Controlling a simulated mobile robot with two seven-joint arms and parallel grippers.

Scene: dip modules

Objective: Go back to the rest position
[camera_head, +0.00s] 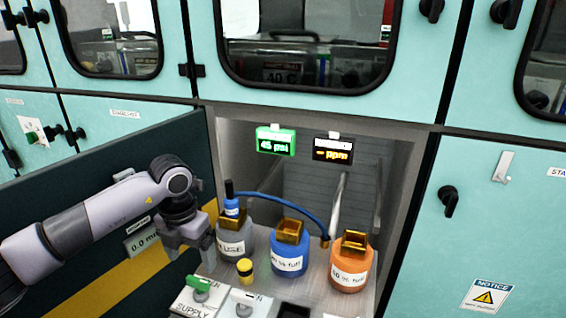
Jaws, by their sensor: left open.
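My left arm comes in from the left, and my left gripper (190,252) points down, open, with nothing visible between its fingers. It is just left of the grey bottle (235,245) and above the white switch box labelled SUPPLY (195,303). One finger overlaps the bottle's left edge in the picture; whether they touch I cannot tell. My right gripper is not in view.
A blue bottle (287,258) and an orange bottle (351,265) stand to the right in the bay. A blue hose (300,207) arches over them. A small yellow-capped item (245,268) is in front. An open dark door (100,165) lies behind my arm.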

